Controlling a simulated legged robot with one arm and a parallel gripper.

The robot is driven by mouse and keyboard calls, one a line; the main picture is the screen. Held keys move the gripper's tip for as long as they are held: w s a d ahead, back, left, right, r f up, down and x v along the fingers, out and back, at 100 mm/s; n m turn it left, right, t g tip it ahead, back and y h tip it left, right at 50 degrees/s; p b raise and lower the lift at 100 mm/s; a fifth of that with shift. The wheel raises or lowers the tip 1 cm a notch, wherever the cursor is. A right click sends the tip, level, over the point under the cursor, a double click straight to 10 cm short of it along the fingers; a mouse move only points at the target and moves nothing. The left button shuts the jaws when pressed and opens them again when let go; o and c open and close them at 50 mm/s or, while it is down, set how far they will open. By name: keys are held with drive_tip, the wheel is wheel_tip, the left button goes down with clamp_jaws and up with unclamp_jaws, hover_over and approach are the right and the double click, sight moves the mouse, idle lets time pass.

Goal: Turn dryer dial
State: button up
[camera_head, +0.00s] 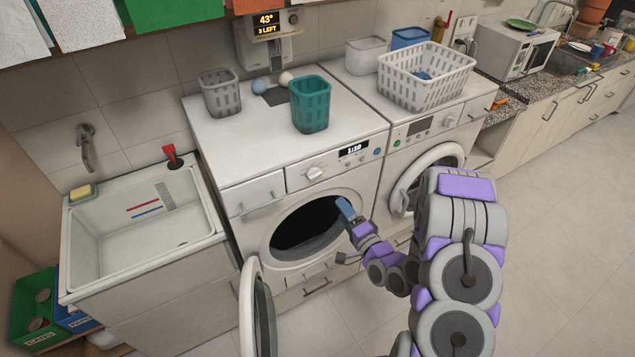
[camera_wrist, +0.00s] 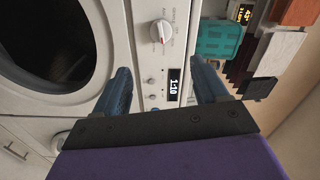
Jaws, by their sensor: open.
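The left machine (camera_head: 345,190) has a white front with a round silver dial (camera_head: 315,173) and a lit display reading 1:10 (camera_head: 354,149). Its round door (camera_head: 257,312) stands open, and the drum opening is dark. My gripper (camera_head: 345,207) is in front of this machine, near the right rim of the opening, lower right of the dial in the head view. In the wrist view my gripper (camera_wrist: 160,68) is open and empty, its blue fingers spread. The dial (camera_wrist: 161,31) lies beyond the fingertips, between their lines, and the display (camera_wrist: 173,84) shows between the fingers.
A teal basket (camera_head: 311,103) and a grey basket (camera_head: 220,92) sit on the left machine. A sink (camera_head: 145,225) is at the left. The floor at right is clear.

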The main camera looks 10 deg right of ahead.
drive_tip(key=w, duration=0.1)
drive_tip(key=b, duration=0.9)
approach(318, 176)
drive_tip(key=x, duration=0.8)
drive_tip(key=shift+w+f+b, duration=0.1)
drive_tip(key=shift+b, duration=0.25)
drive_tip(key=shift+w+a, duration=0.25)
drive_tip(key=shift+w, duration=0.05)
drive_tip(key=c, duration=1)
